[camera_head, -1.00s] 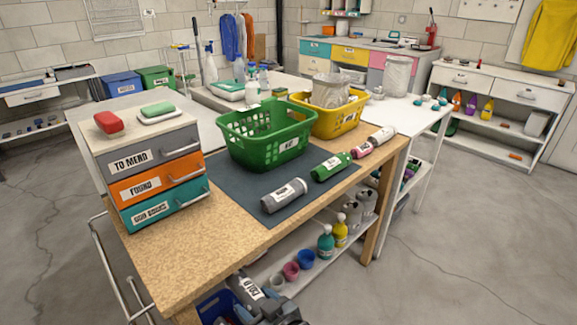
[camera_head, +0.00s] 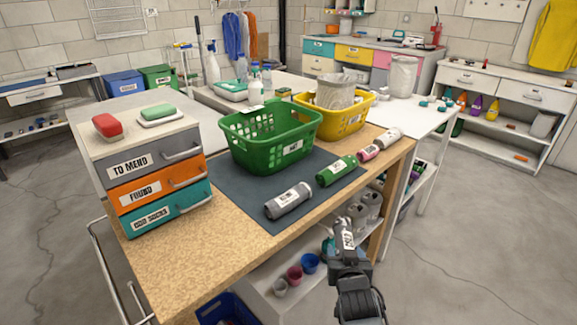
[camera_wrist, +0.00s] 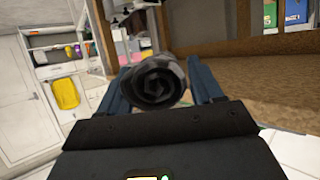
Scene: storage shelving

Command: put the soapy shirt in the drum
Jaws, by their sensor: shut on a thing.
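My gripper (camera_head: 347,252) is shut on a dark grey rolled cloth (camera_head: 345,234) with a white label, beside the right front edge of the workbench. In the wrist view the roll's spiral end (camera_wrist: 153,80) shows between my two fingers (camera_wrist: 158,95). I cannot read its label well enough to tell whether it is the soapy shirt. A grey roll (camera_head: 289,200) and a green roll (camera_head: 336,170) lie on the dark mat (camera_head: 240,205), both labelled. Pink and pale rolls lie farther back. I cannot make out a drum in either view.
A green basket (camera_head: 270,150) and a yellow basket (camera_head: 345,124) stand on the workbench (camera_head: 190,265). A drawer unit (camera_head: 160,190) with labelled drawers is at left. Cups and bottles stand on the shelf below (camera_head: 270,300). The floor at right (camera_head: 470,240) is clear.

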